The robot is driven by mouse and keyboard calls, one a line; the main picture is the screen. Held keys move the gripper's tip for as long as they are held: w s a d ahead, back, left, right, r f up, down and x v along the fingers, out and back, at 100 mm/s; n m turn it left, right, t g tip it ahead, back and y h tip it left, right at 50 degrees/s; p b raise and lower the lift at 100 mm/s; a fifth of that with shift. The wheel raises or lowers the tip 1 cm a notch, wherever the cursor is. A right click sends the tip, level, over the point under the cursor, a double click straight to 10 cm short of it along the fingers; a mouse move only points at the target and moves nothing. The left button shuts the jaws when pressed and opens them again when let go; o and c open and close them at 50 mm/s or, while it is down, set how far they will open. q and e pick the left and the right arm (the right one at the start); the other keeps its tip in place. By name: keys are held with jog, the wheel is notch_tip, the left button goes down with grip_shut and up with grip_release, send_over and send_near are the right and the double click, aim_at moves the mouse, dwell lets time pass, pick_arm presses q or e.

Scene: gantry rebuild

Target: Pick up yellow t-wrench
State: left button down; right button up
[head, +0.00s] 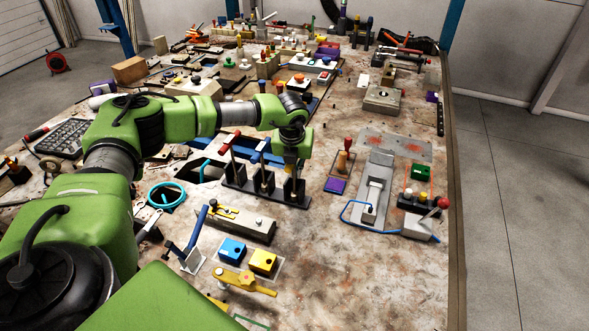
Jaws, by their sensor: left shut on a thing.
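A dark rack (240,183) stands near the middle of the bench with upright t-wrenches in it. A red-handled t-wrench (231,137) is at its left and a blue-handled one (262,150) at its middle. My left gripper (294,165) points down over the rack's right-hand place, shut on the t-wrench there. The gripper hides that wrench's handle, so I cannot see its yellow colour. I cannot tell whether the wrench is lifted. My right gripper is not in view.
A blue box (231,251) and a yellow box (263,262) sit in front, near a yellow-handled clamp (245,284). A grey fixture with a blue cable (374,190) stands to the right. The bench's front right is clear.

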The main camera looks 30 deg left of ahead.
pick_arm(q)
jog(key=shift+s+d+r+b, duration=0.1)
jog(key=shift+s+r+b, duration=0.15)
jog(key=shift+s+b, duration=0.05)
jog(key=s+d+r+b, duration=0.3)
jog(key=s+r, duration=0.8)
jog(key=s, duration=0.2)
jog(key=shift+b, duration=0.3)
dwell(0.4)
